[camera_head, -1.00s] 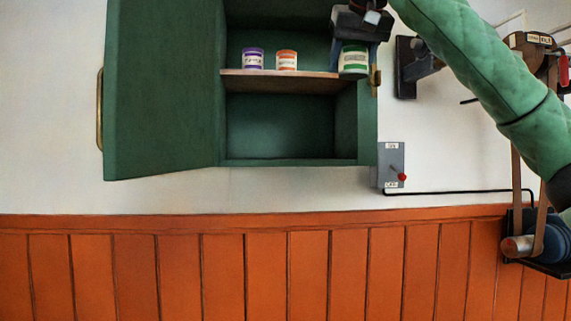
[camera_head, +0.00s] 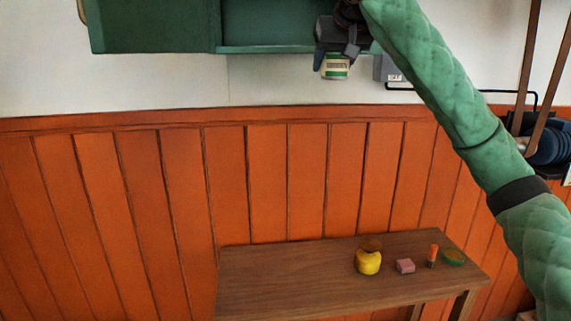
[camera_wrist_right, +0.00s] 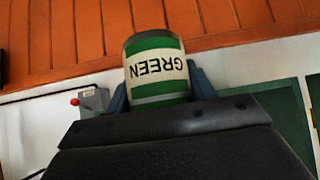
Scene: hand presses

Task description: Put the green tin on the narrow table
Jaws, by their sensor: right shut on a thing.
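The green tin (camera_head: 335,67) has a green body and a pale label. In the right wrist view the tin (camera_wrist_right: 156,72) shows the word GREEN. My right gripper (camera_head: 335,54) is shut on it and holds it in the air, just below the green wall cabinet's bottom edge. The narrow table (camera_head: 290,270) is a brown wooden table against the orange panelling, well below the tin. My left gripper is in neither view.
On the table stand a yellow pot (camera_head: 367,262), a pink block (camera_head: 405,266), an orange-topped cylinder (camera_head: 432,255) and a green dish (camera_head: 453,257), all towards its right. The table's left half is clear. The green cabinet (camera_head: 150,25) hangs above. Belt machinery (camera_head: 550,145) is at the right.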

